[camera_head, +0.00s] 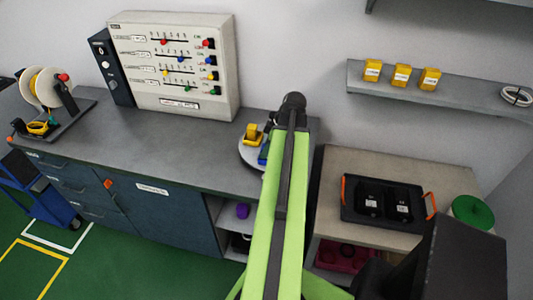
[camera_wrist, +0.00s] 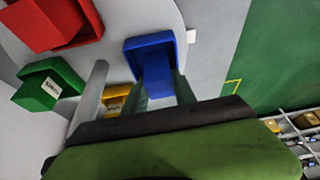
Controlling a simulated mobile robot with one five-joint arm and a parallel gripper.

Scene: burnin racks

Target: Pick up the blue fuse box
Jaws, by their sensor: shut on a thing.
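The blue fuse box (camera_wrist: 150,50) is in the upper middle of the wrist view, at the rim of a round grey plate. My gripper (camera_wrist: 158,88) is shut on it, one finger on each side of its lower part. I cannot tell whether the box is clear of the plate. In the head view, a bit of blue (camera_head: 264,152) shows beside my arm, which hides most of that spot and my fingers. The round plate (camera_head: 247,157) sits on the grey bench there.
A red box (camera_wrist: 60,22), a green box (camera_wrist: 48,86) and a yellow box (camera_wrist: 116,98) stand close by, left of the blue one. A grey post (camera_wrist: 90,90) rises between them. A panel (camera_head: 175,65) stands on the bench. A black tray (camera_head: 383,203) is on the right-hand table.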

